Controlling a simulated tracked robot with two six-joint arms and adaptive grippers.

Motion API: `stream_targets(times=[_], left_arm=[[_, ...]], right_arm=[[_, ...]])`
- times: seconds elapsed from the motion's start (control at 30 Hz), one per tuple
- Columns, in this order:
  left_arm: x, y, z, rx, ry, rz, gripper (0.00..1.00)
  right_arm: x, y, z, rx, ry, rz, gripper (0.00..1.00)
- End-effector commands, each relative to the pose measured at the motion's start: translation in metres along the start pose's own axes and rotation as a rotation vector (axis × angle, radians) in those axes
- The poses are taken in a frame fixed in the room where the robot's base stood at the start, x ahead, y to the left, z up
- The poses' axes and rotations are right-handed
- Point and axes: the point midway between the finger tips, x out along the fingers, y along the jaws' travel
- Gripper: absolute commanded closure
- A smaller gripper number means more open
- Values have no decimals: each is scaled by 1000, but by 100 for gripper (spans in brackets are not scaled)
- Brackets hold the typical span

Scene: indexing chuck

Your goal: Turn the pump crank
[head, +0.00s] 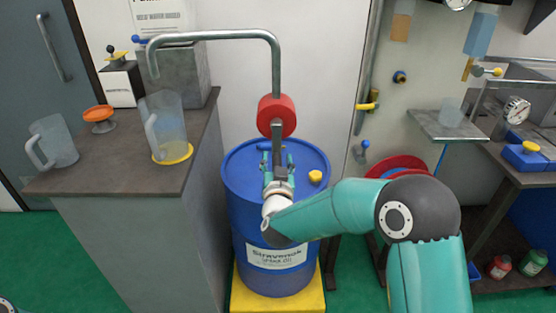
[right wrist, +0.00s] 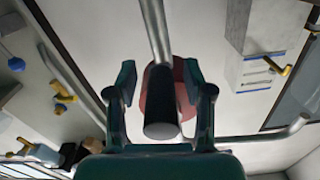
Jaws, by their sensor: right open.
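The pump stands on a blue drum (head: 240,185), with a red round body (head: 276,112) and a bent steel pipe (head: 215,35). A dark grey crank part (head: 277,138) shows in front of and below the red body. My right gripper (head: 278,155) is in front of the pump, over the drum top. In the right wrist view my right gripper (right wrist: 160,75) is open, its fingers on either side of the dark cylindrical crank grip (right wrist: 162,112). Gaps show on both sides of the grip. The red body (right wrist: 150,90) is behind it. My left gripper is out of view.
A cabinet top (head: 110,165) at left holds a clear jug (head: 52,142), another jug (head: 163,118) on a yellow base and an orange dish (head: 99,115). A yellow bung (head: 315,177) sits on the drum.

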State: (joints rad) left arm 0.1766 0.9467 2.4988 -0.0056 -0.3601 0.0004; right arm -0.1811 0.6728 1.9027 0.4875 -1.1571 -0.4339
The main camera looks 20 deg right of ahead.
Motion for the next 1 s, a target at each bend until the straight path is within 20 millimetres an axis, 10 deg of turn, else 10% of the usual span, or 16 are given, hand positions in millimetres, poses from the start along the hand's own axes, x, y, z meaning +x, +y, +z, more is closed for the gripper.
stream_targets(times=[0.27,0.57,1.0], left_arm=[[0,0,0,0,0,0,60],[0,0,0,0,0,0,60],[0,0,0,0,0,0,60]], right_arm=[[1,0,0,0,0,-1,48],[1,-1,0,0,0,-1,98],[4,0,0,-9,0,1,100]])
